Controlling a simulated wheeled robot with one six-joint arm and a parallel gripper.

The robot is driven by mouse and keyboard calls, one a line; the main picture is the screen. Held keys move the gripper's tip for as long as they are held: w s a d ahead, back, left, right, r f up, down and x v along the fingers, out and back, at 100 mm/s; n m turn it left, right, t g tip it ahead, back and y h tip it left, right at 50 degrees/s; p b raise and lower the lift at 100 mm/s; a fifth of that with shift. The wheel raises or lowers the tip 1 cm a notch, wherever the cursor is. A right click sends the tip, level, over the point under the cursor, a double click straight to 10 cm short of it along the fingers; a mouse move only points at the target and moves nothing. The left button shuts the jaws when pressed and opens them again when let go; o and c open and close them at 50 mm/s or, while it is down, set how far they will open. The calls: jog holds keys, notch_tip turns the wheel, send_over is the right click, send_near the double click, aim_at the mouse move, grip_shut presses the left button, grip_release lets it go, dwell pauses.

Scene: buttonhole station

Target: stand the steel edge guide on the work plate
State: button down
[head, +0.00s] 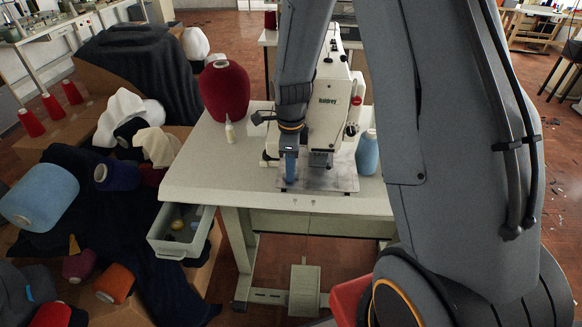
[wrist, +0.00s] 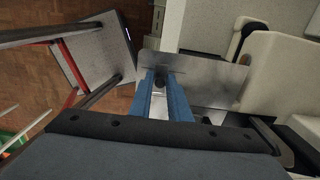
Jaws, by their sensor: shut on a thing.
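The work plate (head: 342,184) is a flat, shiny grey metal sheet at the front of the sewing machine's table. It also shows in the wrist view (wrist: 210,72), just beyond the fingertips. My gripper (head: 290,178) points down over the plate's left part. In the wrist view its two blue fingers (wrist: 163,82) are shut on a small dark piece, which I take to be the steel edge guide (wrist: 162,72). The fingers hide most of it. I cannot tell whether its foot touches the plate.
The white sewing machine (head: 329,108) stands right behind and beside my gripper. A blue thread cone (head: 367,155) is right of the plate, and a red cone (head: 224,92) and small bottle (head: 230,130) are left. The table's (head: 215,170) front left is clear. An open drawer (head: 180,240) hangs below.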

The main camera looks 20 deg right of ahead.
jog(key=shift+f, duration=0.15)
jog(key=c, duration=1.7)
grip_release()
jog(key=shift+o, duration=0.2)
notch_tip(320, 180, up, 11)
jog(key=b, duration=0.4)
jog(key=s+f+n+t, duration=0.1)
jog(key=s+n, duration=1.3)
jog(key=n, duration=0.8)
jog(key=shift+f+t, duration=0.35)
jog(key=shift+t, duration=0.05)
jog(key=shift+f, duration=0.1)
